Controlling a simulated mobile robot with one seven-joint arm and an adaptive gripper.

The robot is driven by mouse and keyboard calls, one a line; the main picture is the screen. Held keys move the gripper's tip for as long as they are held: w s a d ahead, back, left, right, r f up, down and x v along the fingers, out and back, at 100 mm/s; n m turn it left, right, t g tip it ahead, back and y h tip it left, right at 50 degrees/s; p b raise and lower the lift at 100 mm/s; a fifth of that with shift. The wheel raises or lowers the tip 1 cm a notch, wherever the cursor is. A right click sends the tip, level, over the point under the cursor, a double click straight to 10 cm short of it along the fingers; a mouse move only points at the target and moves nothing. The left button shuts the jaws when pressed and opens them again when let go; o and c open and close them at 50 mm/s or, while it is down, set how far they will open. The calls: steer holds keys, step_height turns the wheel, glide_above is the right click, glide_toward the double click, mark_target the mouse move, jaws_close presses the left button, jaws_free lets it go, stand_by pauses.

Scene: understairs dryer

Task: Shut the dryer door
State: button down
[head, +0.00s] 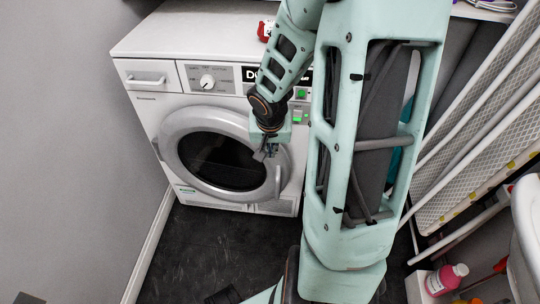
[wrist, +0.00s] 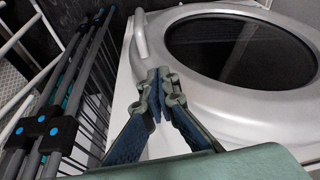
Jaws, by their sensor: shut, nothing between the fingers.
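The dryer (head: 138,97) is a white front-loading machine against the back wall. Its round door (head: 178,131) has a grey ring and dark glass, with hinges on the left and a handle (head: 278,182) on the right. The door lies against or close to the front; I cannot tell whether it is latched. My gripper (head: 264,153) is in front of the door's upper right rim, shut and empty. In the wrist view, my closed fingertips (wrist: 160,82) point at the ring's edge, just below the handle (wrist: 140,34). I cannot tell whether they touch it.
A grey wall (head: 60,130) stands at the left. Folded racks (head: 485,120) lean on the right, also seen in the wrist view (wrist: 60,100). A pink bottle (head: 446,279) stands at lower right.

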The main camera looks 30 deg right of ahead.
steer(key=shift+w+d, duration=0.45)
steer(key=shift+w, duration=0.4)
